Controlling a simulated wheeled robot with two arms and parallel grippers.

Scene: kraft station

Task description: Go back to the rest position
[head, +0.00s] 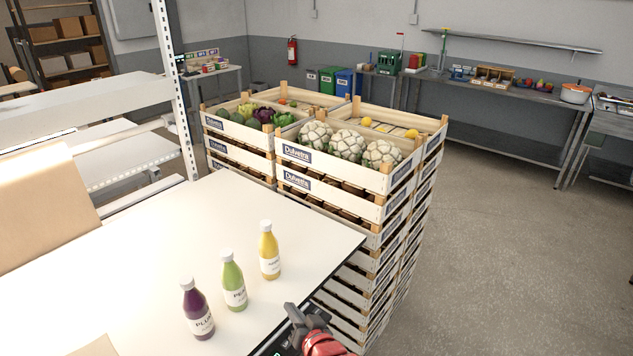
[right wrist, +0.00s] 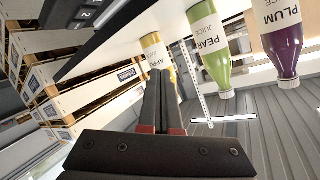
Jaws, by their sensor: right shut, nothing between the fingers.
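My right gripper (head: 304,316) is at the front right edge of the white table in the head view, shut with nothing in it. Its closed fingers also show in the right wrist view (right wrist: 160,90). My left gripper is not in view. Three juice bottles stand upright on the table to the gripper's left: a purple plum bottle (head: 198,312), a green pear bottle (head: 234,283) and a yellow bottle (head: 269,252). The right wrist view shows the plum bottle (right wrist: 283,45), the pear bottle (right wrist: 209,48) and the yellow bottle (right wrist: 153,50), apart from the fingers.
Stacked wooden crates (head: 335,187) with cauliflowers and other produce stand just beyond the table (head: 150,240). A brown cardboard box (head: 45,210) is at the left. A dark device (head: 283,342) lies at the table's front edge. The floor (head: 500,250) on the right is clear.

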